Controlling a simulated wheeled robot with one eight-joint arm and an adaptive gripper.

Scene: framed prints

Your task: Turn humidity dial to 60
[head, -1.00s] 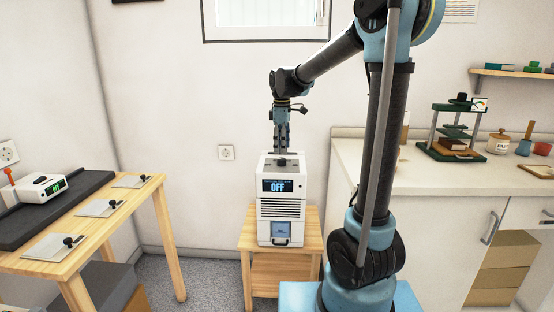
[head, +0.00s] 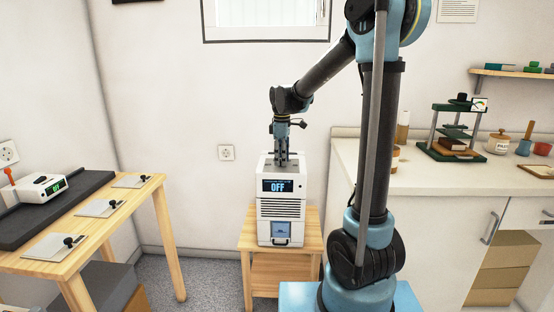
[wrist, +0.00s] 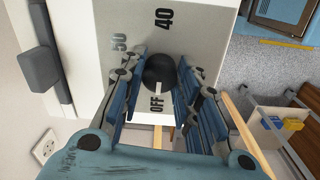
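The humidity device is a white box (head: 282,226) with a dark display reading OFF (head: 278,186). On its top is a round black dial (wrist: 159,71) with a white pointer mark toward the OFF label. The labels 40 and 50 also show on the top in the wrist view; a 60 label is not in sight. My gripper (head: 282,162) points down at the box top, and also shows in the wrist view (wrist: 161,66). It is open, with its fingers on either side of the dial. Small gaps seem to show beside the dial; contact is unclear. The gripper hides the dial in the head view.
The box stands on a small wooden table (head: 246,243). At left is a wooden table (head: 160,180) with a dark mat and a small white device (head: 42,190). At right is a white counter (head: 455,179) with a green press (head: 455,133). A wall is close behind the box.

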